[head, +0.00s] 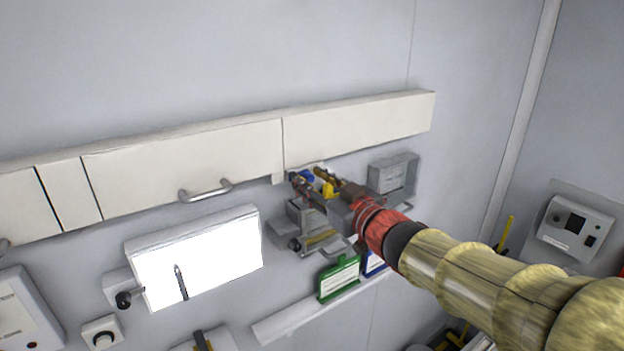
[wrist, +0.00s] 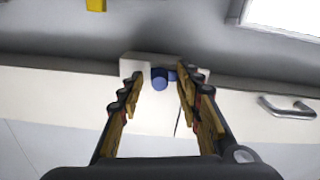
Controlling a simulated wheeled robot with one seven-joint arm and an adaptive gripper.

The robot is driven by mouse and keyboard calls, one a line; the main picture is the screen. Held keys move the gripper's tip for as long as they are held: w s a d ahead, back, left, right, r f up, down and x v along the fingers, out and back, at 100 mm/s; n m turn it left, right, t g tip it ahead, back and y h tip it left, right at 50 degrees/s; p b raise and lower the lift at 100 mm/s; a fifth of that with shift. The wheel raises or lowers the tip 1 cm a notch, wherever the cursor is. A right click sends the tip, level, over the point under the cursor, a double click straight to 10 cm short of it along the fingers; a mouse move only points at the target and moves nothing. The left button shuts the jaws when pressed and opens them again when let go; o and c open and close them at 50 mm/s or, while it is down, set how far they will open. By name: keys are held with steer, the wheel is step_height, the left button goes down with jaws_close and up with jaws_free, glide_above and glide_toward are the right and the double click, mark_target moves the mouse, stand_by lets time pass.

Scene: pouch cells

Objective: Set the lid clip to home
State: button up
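A small blue part (wrist: 160,79), which may be the lid clip, has a round end and sits at a pale block (wrist: 140,66) on the cabinet edge in the wrist view. In the head view, blue (head: 306,176) shows beside my fingers under the cabinet. My gripper (wrist: 160,92) is open, with one finger on each side of the blue part. I see a gap at the left finger. The right finger is very close to it, and I cannot tell if they touch. In the head view, my gripper (head: 314,182) partly hides this spot.
A white wall cabinet (head: 200,160) with a metal handle (head: 205,191) runs above. A bright panel (head: 197,258) is at left. A grey holder (head: 318,236), a grey box (head: 393,174) and a green-framed card (head: 339,278) are close below and beside my gripper. A yellow part (head: 329,189) is near my fingers.

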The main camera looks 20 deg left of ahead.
steer(key=shift+c, duration=0.2)
jaws_close()
stand_by(0.3)
stand_by(0.4)
